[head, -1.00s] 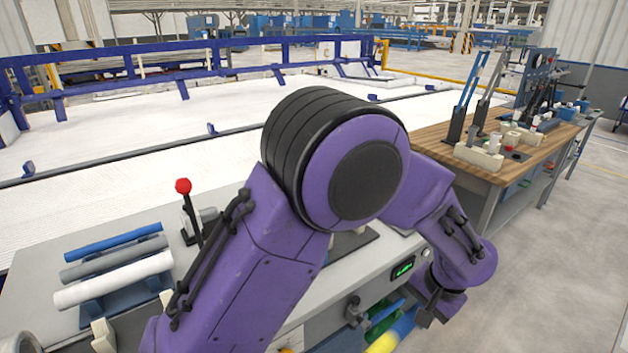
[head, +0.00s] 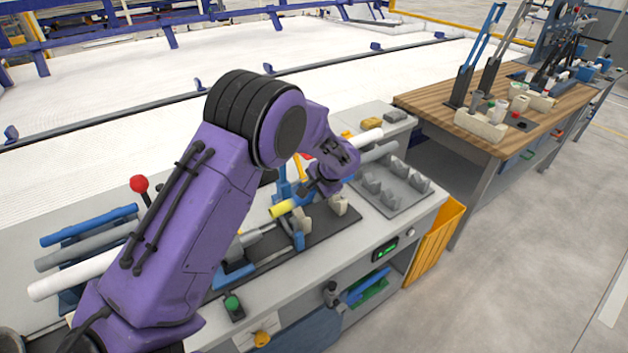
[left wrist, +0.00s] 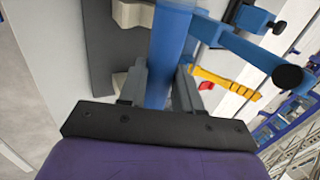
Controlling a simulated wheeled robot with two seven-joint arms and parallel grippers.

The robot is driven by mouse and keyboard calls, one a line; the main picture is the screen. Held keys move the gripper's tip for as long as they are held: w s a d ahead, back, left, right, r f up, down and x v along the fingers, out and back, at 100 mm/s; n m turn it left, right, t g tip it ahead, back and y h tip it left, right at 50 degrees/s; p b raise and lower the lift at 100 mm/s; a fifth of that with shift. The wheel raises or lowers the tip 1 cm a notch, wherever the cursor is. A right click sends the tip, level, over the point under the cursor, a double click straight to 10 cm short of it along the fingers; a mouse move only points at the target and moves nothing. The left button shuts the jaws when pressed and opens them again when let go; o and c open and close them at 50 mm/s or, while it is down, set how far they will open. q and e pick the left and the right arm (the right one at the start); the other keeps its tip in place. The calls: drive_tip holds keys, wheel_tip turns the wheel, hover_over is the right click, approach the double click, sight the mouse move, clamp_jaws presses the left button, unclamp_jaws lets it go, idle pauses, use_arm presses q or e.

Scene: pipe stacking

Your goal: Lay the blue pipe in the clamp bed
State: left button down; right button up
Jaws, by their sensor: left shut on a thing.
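In the left wrist view the blue pipe (left wrist: 168,45) runs between the two fingers (left wrist: 160,88). The clamp bed, a dark plate with cream blocks (head: 338,205), lies under and beside the pipe. In the left wrist view cream blocks (left wrist: 134,14) stand left of the pipe, and it looks apart from them. I cannot tell its height above the bed. My forearm hides part of the bench. My right gripper is not in view.
A blue lever with a black end (left wrist: 250,50) stands close right of the pipe. A red-knobbed lever (head: 139,184) and a rack with blue, grey and white pipes (head: 88,226) are at left. A grey tray (head: 395,190) is at right. An orange bin (head: 435,240) hangs off the bench end.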

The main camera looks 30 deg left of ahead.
use_arm(q)
drive_tip(key=shift+w+a+f, duration=0.2)
drive_tip(key=shift+a+f, duration=0.2)
drive_tip(key=shift+a, duration=0.1)
drive_tip(key=shift+f, duration=0.15)
drive_tip(key=shift+d+f+b, duration=0.1)
drive_tip(key=shift+f+b, duration=0.2)
drive_tip(key=shift+b, duration=0.25)
wheel_tip(320, 180, down, 5)
drive_tip(key=b, duration=0.4)
drive_tip(key=shift+f, duration=0.3)
drive_tip(key=shift+d, duration=0.1)
drive_tip(key=c, duration=0.7)
unclamp_jaws()
drive_tip(key=shift+r, duration=0.1)
